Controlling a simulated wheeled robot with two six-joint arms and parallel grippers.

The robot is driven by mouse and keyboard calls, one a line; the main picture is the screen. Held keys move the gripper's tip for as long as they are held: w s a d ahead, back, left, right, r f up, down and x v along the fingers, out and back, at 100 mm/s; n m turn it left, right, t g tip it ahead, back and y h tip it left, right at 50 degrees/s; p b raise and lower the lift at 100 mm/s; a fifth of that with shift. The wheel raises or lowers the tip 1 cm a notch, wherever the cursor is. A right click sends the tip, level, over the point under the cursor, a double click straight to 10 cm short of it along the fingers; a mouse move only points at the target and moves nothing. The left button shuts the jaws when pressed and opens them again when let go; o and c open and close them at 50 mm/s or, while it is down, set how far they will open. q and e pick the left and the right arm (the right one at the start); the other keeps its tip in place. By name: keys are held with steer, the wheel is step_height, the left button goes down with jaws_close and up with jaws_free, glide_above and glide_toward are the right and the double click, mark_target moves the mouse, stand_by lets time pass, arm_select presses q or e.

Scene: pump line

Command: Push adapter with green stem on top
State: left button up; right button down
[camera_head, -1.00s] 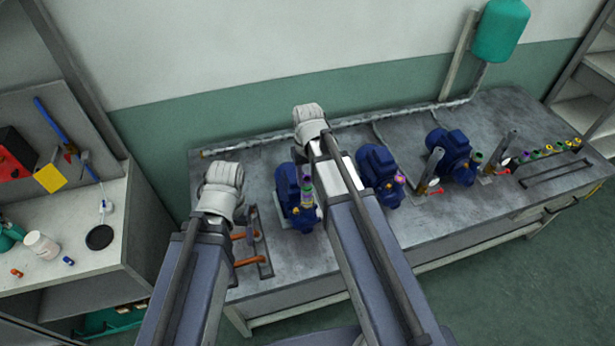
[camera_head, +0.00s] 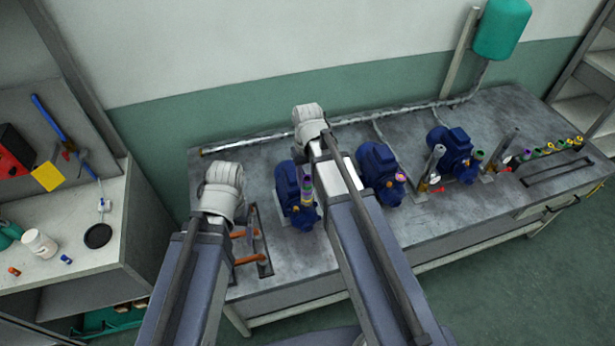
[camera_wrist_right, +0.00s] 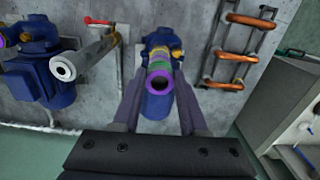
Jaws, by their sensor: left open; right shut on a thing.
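The adapter is a short upright stack with a purple ring, a green part and a yellow part (camera_head: 307,190). In the head view it is at the near right side of the leftmost blue pump (camera_head: 289,189). In the right wrist view my right gripper (camera_wrist_right: 159,84) is shut on the adapter (camera_wrist_right: 158,68), one finger on each side, with the blue pump (camera_wrist_right: 156,106) directly behind. I cannot tell whether the adapter is fully seated. My left gripper (camera_head: 226,222) is open over the bench's left end, mostly hidden by its own arm.
A dark rack with orange bars (camera_head: 264,262) lies at the bench's left. Two more blue pumps (camera_head: 379,170) (camera_head: 455,153) stand to the right, with upright grey pipes (camera_head: 436,160). Several coloured fittings (camera_head: 550,148) line the right end. A side shelf (camera_head: 70,215) stands at left.

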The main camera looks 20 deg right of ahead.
stand_by(0.4)
steer(key=shift+c, duration=1.8)
jaws_free()
steer(key=shift+r+p, duration=3)
step_height(320, 180, up, 8)
steer(key=p, duration=0.7)
steer(key=shift+f+p, duration=0.15)
steer(key=shift+p, duration=0.25)
